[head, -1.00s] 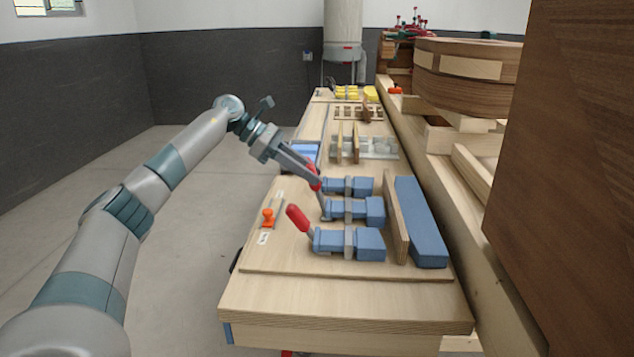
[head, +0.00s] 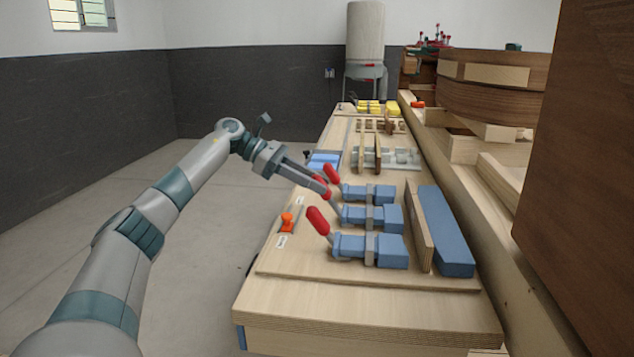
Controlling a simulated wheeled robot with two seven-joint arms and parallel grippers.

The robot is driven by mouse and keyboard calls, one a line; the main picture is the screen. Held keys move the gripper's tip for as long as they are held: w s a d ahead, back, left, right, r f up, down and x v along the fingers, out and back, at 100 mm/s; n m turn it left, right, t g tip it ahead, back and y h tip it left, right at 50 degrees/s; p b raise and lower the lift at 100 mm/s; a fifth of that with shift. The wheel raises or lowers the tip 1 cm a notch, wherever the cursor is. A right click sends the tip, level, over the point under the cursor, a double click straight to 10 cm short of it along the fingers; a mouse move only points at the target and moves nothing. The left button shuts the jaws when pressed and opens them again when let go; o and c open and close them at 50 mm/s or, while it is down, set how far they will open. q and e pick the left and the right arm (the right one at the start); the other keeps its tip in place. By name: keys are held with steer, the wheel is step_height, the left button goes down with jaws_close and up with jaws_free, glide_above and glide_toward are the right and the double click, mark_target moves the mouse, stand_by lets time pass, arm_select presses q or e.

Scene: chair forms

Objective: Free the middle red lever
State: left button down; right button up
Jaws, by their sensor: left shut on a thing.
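Three blue toggle clamps with red levers stand in a row on the wooden bench. My left gripper (head: 322,187) is shut on the middle red lever (head: 321,181), whose grip is mostly hidden between the fingers. The lever leans left and up from the middle clamp (head: 384,217). The near red lever (head: 318,221) leans left from the near clamp (head: 386,250), clear of the gripper. The far red lever (head: 331,173) shows just behind the fingertips, by the far clamp (head: 380,194). My right gripper is not in view.
A wooden strip (head: 418,228) and a long blue block (head: 446,232) stand right of the clamps. An orange-red knob (head: 287,221) sits at the bench's left. A large dark wooden panel (head: 580,150) fills the right. The floor left of the bench is clear.

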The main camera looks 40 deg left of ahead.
arm_select(q)
steer(key=shift+a+f, duration=0.1)
steer(key=shift+f, duration=0.1)
steer(key=c, duration=1.4)
jaws_free()
steer(key=shift+s, duration=0.1)
steer(key=shift+a+r, duration=0.1)
steer(key=shift+s+a+r, duration=0.15)
steer(key=shift+a+r, duration=0.1)
steer(key=shift+a, duration=0.05)
steer(key=v, duration=1.6)
steer(key=shift+s+a, duration=0.2)
steer(key=shift+s, duration=0.05)
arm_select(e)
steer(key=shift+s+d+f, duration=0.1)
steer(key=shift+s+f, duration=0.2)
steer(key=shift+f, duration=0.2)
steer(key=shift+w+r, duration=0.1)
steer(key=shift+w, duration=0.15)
